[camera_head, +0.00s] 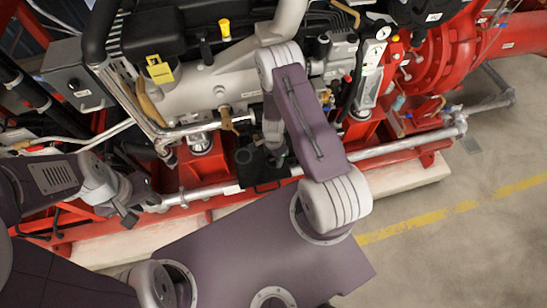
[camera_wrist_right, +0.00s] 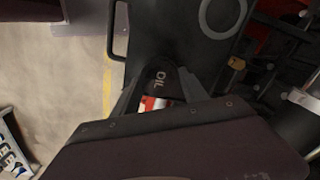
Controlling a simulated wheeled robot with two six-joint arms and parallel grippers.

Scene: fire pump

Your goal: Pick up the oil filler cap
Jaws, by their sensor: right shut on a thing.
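The oil filler cap (camera_wrist_right: 160,76) is a dark piece lettered OIL in the right wrist view. It sits between the fingers of my right gripper (camera_wrist_right: 158,92), which is shut on it. In the head view my right gripper (camera_head: 276,150) points down in front of the engine, and the cap cannot be made out there. A small red and white patch shows just below the cap in the wrist view. My left gripper (camera_head: 128,202) is low at the left near the red base frame, apart from the cap; its fingers are too small to judge.
A black box-like part (camera_head: 258,168) is close by my right gripper. The engine (camera_head: 200,85) carries a yellow cap (camera_head: 225,28) and hoses. A silver pipe (camera_head: 385,148) runs along the red frame. The floor (camera_head: 450,245) at right is clear.

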